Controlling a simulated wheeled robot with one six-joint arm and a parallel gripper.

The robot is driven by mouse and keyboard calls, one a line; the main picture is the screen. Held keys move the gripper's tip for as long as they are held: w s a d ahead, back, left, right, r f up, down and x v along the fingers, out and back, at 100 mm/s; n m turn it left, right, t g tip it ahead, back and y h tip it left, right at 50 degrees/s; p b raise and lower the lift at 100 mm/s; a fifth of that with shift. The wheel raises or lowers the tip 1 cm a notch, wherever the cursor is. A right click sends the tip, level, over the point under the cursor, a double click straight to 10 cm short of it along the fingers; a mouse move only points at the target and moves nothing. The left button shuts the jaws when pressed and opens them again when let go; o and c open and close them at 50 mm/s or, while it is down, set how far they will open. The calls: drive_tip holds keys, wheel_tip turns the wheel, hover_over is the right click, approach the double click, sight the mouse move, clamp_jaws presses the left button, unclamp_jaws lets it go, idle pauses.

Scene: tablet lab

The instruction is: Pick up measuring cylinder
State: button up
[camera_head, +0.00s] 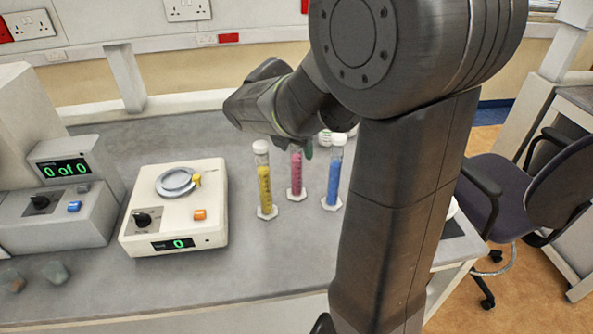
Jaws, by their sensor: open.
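Three measuring cylinders stand upright on white bases on the grey bench: one with yellow contents (264,185), one with pink contents (296,176) and one with blue contents (333,180). The yellow and blue ones have white caps. The top of the pink one is hidden behind my wrist and gripper. My gripper (302,147) is open, at the upper part of the pink cylinder in the picture. Its fingers are mostly hidden by my arm, and I cannot tell whether they surround or touch the cylinder.
A cream device (178,225) with a round plate stands left of the cylinders. A grey device (60,205) is at the far left, with small beakers (54,272) before it. White-lidded containers (325,138) are behind the cylinders. The bench (255,280) in front is clear. A chair (535,195) is right.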

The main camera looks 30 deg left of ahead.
clamp_jaws()
drive_tip(key=shift+r, duration=0.15)
